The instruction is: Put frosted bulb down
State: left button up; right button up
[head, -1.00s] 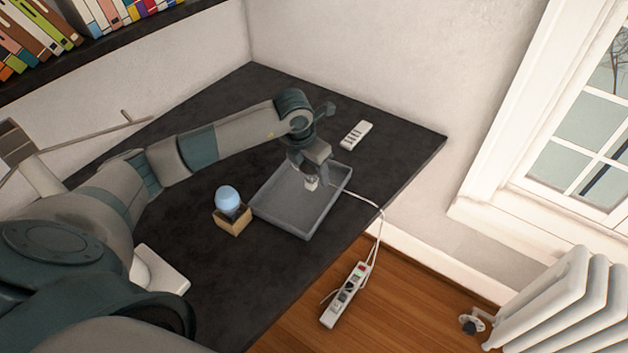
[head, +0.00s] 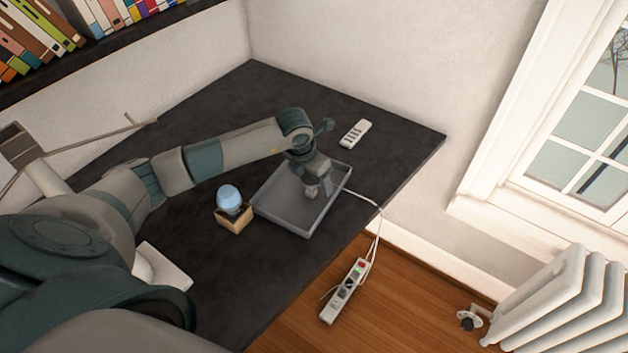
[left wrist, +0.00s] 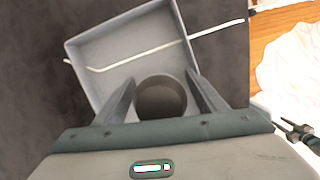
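My left gripper (head: 318,190) is low over the grey tray (head: 268,213), pointing down into it. In the left wrist view its fingers (left wrist: 160,85) stand on both sides of a round, dark-ended thing with a grey rim (left wrist: 161,98), which I take to be the frosted bulb seen from its end. The fingers appear to touch its sides. In the head view the gripper mostly hides it, and I cannot tell whether it touches the tray floor. The tray wall also shows in the left wrist view (left wrist: 85,75). My right gripper is not in view.
A pale blue bulb (head: 229,197) stands in a small wooden box (head: 234,221) left of the tray. A white remote-like object (head: 355,133) lies behind it on the dark table (head: 230,290). A white cable (head: 362,200) runs past the tray to a power strip (head: 345,290) beyond the table edge.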

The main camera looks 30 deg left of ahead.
pick_arm(q)
jog(key=shift+r, duration=0.1)
jog(key=shift+r, duration=0.3)
jog(key=b+v, duration=0.2)
jog(key=v, duration=0.9)
jog(key=shift+s+r+b, duration=0.1)
jog(key=shift+r+b, duration=0.15)
jog(key=shift+b, duration=0.15)
jog(key=shift+d, duration=0.1)
